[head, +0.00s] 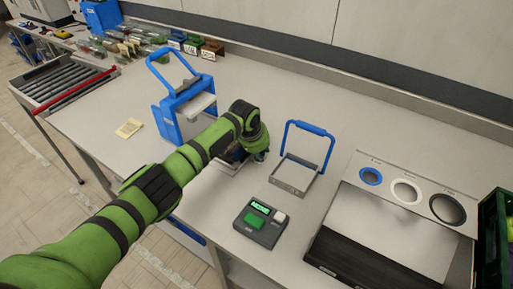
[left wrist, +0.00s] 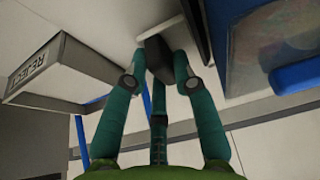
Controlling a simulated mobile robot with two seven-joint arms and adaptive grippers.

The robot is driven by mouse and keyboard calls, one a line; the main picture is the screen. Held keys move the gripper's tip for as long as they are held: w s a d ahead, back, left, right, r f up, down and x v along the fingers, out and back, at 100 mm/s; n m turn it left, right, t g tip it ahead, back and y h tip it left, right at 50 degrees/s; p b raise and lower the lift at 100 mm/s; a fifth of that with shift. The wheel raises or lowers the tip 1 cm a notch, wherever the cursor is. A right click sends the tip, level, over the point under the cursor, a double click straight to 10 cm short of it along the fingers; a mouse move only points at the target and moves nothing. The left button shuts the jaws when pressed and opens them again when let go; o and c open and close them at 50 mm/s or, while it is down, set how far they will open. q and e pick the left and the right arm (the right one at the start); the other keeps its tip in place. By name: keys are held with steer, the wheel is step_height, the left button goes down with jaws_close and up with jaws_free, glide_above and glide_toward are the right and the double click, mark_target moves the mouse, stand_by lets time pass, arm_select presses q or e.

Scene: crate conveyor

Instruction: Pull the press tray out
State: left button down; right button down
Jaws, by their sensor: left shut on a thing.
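The blue press (head: 170,122), with its raised handle, stands upright left of the middle in the head view. My left arm crosses in front of its right side. My left gripper (head: 258,153) is just right of the press, low over the bench. In the left wrist view, the fingers of my left gripper (left wrist: 160,72) are shut on a dark block-shaped grip (left wrist: 156,48) at the edge of a pale plate, which looks like the press tray (left wrist: 161,31). In the head view the tray is mostly hidden by my arm and gripper. My right gripper is not in view.
A grey frame with a blue handle (head: 290,179) stands right of my gripper. A dark device with a green screen (head: 261,223) lies nearer. A panel with round openings (head: 405,190) is at the right. A yellow note (head: 129,128) lies left on open bench.

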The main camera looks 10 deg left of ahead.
arm_select(q)
steer(key=shift+d, duration=0.25)
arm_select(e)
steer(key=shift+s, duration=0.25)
arm_select(q)
steer(key=c, duration=1.3)
jaws_free()
steer(key=shift+s, duration=0.1)
steer(key=shift+o, duration=0.2)
steer(key=shift+d, duration=0.1)
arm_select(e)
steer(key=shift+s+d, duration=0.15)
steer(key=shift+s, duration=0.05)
arm_select(q)
steer(key=shift+r, duration=0.4)
steer(key=v, duration=1.1)
steer(key=shift+s, duration=0.25)
